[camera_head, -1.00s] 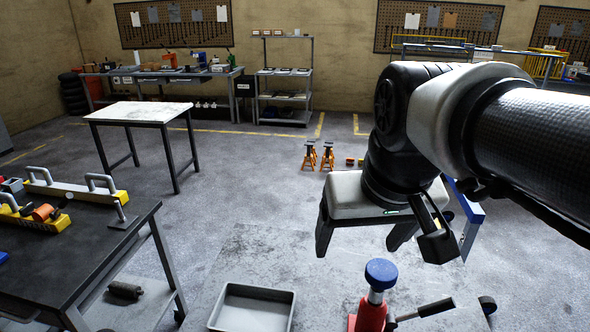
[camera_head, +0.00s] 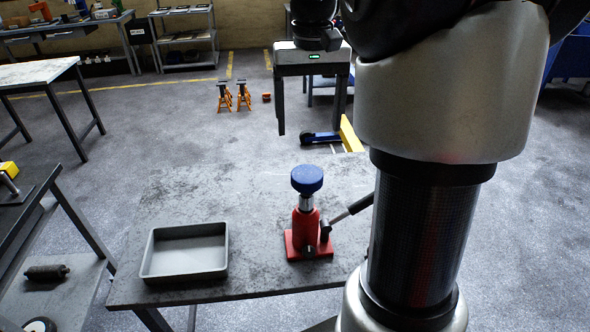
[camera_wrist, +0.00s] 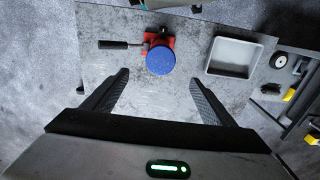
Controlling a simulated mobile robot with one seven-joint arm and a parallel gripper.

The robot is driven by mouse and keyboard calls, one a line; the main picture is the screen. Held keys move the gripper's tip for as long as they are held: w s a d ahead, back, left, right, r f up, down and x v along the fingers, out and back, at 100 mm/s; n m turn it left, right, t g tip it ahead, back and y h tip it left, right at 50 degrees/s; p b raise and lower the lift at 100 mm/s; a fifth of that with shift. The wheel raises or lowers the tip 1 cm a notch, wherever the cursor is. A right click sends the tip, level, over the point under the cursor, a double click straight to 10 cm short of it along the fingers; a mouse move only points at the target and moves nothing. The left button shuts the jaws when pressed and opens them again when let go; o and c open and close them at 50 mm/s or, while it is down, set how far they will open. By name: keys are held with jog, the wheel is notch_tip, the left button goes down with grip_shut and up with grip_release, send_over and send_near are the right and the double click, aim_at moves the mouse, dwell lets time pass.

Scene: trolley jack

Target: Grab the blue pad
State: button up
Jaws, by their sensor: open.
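The blue pad (camera_head: 307,179) is a round disc on top of a red jack (camera_head: 306,228), which stands upright on a grey table (camera_head: 260,195). In the wrist view the blue pad (camera_wrist: 160,60) lies beyond the fingertips, roughly centred between them, with the red jack (camera_wrist: 166,42) partly hidden beneath it. My gripper (camera_head: 310,130) is open and empty, and in the head view it hangs behind the pad. The two fingers of my gripper (camera_wrist: 159,80) are spread wide in the wrist view and do not touch the pad.
An empty grey tray (camera_head: 186,252) sits on the table left of the jack. The jack's black-ended lever (camera_head: 352,208) sticks out to the right. Orange jack stands (camera_head: 234,96) are on the floor behind. A dark workbench (camera_head: 30,210) stands at the left.

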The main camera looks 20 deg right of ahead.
aim_at(307, 173)
notch_tip(307, 173, down, 13)
jog(key=shift+r+b, duration=0.2)
jog(key=shift+b, duration=0.5)
jog(key=shift+c, duration=0.4)
jog(key=c, duration=1.2)
jog(key=shift+r, duration=0.1)
